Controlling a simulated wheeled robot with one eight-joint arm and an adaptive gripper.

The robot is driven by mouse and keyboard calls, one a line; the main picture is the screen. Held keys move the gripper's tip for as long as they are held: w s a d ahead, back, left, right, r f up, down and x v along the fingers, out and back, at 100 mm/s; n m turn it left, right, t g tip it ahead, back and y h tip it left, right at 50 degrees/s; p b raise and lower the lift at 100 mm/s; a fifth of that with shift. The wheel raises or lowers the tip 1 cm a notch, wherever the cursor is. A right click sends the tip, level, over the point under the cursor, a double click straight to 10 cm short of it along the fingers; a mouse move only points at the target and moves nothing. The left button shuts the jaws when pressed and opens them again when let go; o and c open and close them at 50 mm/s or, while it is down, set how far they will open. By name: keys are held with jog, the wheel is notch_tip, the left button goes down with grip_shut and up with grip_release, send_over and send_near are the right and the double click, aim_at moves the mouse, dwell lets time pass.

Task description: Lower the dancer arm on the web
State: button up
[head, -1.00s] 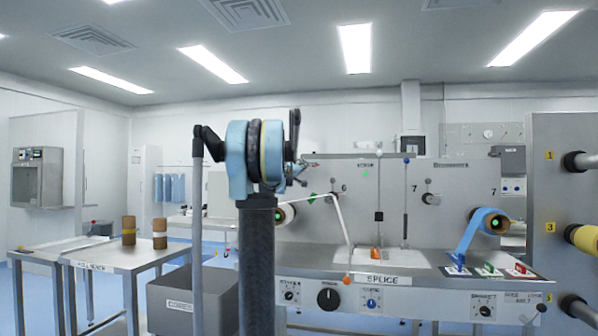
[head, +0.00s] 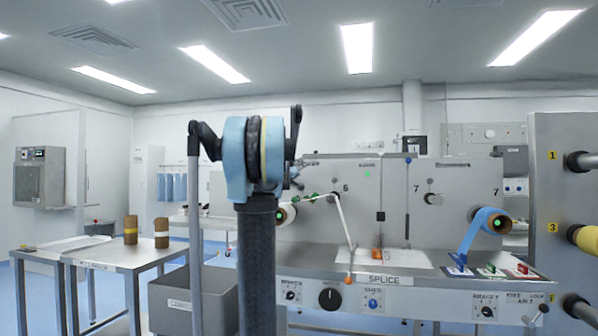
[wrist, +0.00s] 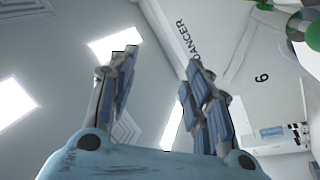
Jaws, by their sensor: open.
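The white web (head: 343,222) runs from the roll (head: 285,215) at the left of the converter panel, past green-marked guides (head: 312,197), and slopes down to the splice table. The word DANCER (wrist: 188,40) is printed on the panel in the wrist view. A green and white part (wrist: 300,25) shows at the top right there; I cannot tell whether it is the dancer arm. My gripper (wrist: 160,85) is open and empty, its two fingers apart, pointing up in the wrist view. In the head view my arm mostly hides it, left of the web's guides.
A blue roll (head: 490,221) hangs at the panel's right. The splice table (head: 445,285) carries knobs along its front. A grey bin (head: 178,300) and a steel table (head: 110,256) with two brown rolls stand left. A roller stand (head: 558,210) rises at far right.

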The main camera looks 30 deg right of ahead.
jog(key=v, duration=0.7)
jog(key=shift+s+a, duration=0.2)
jog(key=shift+a, duration=0.15)
jog(key=shift+f, duration=0.2)
jog(key=s+a+f+m+g+y, duration=0.25)
jog(key=s+a+f+g, duration=0.2)
jog(key=s+f, duration=0.8)
jog(key=s+a+f+m+g+y, duration=0.1)
jog(key=s+a+f+g+y, duration=0.4)
jog(key=s+f, duration=0.8)
jog(key=s+a+f+n+y, duration=0.1)
jog(key=s+a+f+y, duration=0.2)
jog(key=s+a+f, duration=0.2)
jog(key=s+a+f+n+g+y, duration=0.1)
jog(key=s+a+f+n+y, duration=0.1)
jog(key=a+f, duration=0.8)
jog(key=s+a+f+n+y, duration=0.2)
jog(key=s+a+f+y, duration=0.2)
jog(key=s+a+f, duration=0.3)
notch_tip(320, 180, down, 4)
jog(key=shift+s+a+f, duration=0.1)
jog(key=shift+s+a, duration=0.25)
jog(key=shift+s, duration=0.05)
jog(key=shift+g, duration=0.25)
